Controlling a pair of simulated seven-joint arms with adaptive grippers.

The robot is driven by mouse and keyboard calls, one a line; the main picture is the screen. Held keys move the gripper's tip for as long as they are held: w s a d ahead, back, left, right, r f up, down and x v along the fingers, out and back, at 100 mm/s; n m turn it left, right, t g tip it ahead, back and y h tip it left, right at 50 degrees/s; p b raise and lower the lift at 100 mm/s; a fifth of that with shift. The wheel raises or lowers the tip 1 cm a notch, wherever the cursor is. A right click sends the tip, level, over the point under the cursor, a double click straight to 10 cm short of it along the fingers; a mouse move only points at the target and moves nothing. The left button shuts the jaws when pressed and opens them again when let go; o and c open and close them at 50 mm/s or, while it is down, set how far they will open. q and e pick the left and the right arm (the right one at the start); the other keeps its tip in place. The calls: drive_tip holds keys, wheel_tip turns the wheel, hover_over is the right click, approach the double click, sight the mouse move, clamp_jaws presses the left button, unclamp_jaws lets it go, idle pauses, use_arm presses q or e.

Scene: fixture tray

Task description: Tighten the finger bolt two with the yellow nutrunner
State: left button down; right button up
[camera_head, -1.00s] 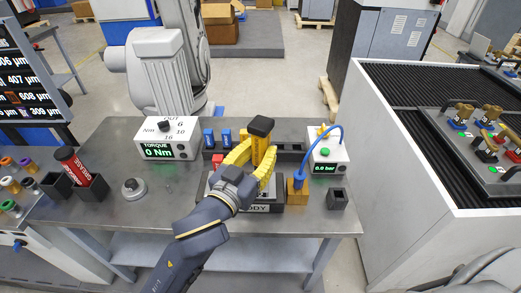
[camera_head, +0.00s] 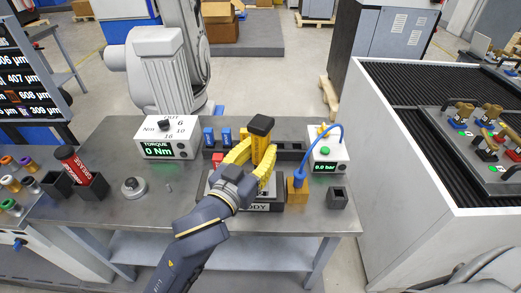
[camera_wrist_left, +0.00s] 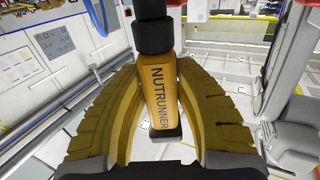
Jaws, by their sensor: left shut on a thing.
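The yellow nutrunner (camera_head: 262,152), with a black cap, stands upright over the middle of the bench in the head view. My left gripper (camera_head: 258,168) is shut on its body, with a yellow finger on each side. In the left wrist view the nutrunner (camera_wrist_left: 160,85) sits between both fingers, its label readable. Its lower end is hidden by the gripper in the head view. A fixture plate (camera_head: 462,147) with several coloured clamps lies on the right-hand machine. I cannot tell which bolt is finger bolt two. My right gripper is not in view.
A torque box (camera_head: 159,137) reading 0 Nm stands left on the grey bench (camera_head: 120,155). A pressure box (camera_head: 328,148) with a blue hose stands right of the nutrunner. Blue sockets (camera_head: 208,137) stand behind. A black-slatted bed (camera_head: 405,100) fills the right.

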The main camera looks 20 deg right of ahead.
sight(257, 140)
use_arm(q)
drive_tip(key=shift+f, duration=0.7)
idle(3.2)
drive_tip(key=shift+r, duration=0.2)
idle(0.5)
drive_tip(key=shift+r, duration=2.95)
